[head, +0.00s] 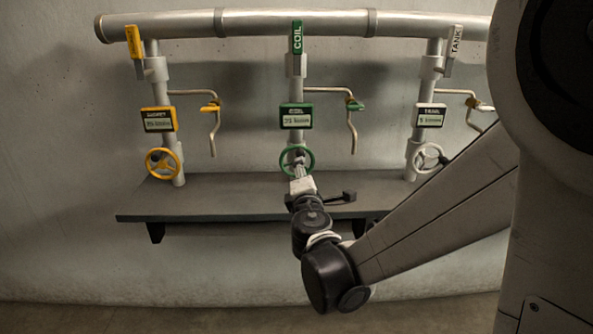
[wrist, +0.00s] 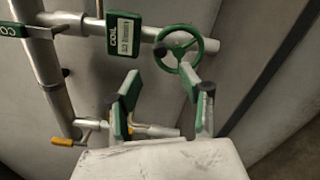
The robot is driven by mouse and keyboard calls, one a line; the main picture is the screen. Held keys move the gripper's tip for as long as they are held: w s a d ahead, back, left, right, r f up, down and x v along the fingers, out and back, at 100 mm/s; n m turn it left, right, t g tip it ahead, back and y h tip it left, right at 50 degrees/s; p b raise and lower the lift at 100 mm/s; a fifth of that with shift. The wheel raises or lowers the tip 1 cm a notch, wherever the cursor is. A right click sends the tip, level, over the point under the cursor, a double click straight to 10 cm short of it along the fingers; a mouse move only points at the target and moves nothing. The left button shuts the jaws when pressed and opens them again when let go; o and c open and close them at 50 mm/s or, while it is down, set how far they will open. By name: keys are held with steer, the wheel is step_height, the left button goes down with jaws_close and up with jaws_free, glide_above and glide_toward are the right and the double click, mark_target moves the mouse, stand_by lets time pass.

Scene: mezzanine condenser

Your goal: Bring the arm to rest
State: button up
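My arm reaches out from the right in the head view, with my gripper (head: 299,168) in front of the green COIL handwheel (head: 312,161). In the wrist view my gripper (wrist: 163,88) is open, its two fingers well apart with nothing held between them. The green handwheel (wrist: 199,49) is just beyond the fingertips, close to the right one. I cannot tell whether that finger touches its rim.
A yellow handwheel (head: 148,162) is on the left pipe and a white one (head: 415,158) on the right. A dark shelf (head: 220,195) runs below. Bent side pipes with small taps, such as the green one (head: 354,104), stick out. The COIL display (wrist: 124,35) is near my gripper.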

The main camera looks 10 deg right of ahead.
steer(key=s+d+r+m+g+h+p, duration=0.35)
steer(key=s+d+m+g, duration=0.25)
steer(key=s+d+m, duration=0.55)
steer(key=s+a+f+m+g+y+p, duration=0.1)
steer(key=s+a+m+g+y, duration=0.1)
steer(key=s, duration=0.8)
steer(key=s+a+f+m+g+y+p, duration=0.1)
steer(key=s+a+m+y, duration=0.3)
steer(key=s, duration=0.6)
steer(key=f+m+g, duration=0.1)
steer(key=m, duration=0.1)
steer(key=shift+a+m+g, duration=0.35)
steer(key=shift+a+g, duration=0.05)
steer(key=shift+f, duration=0.1)
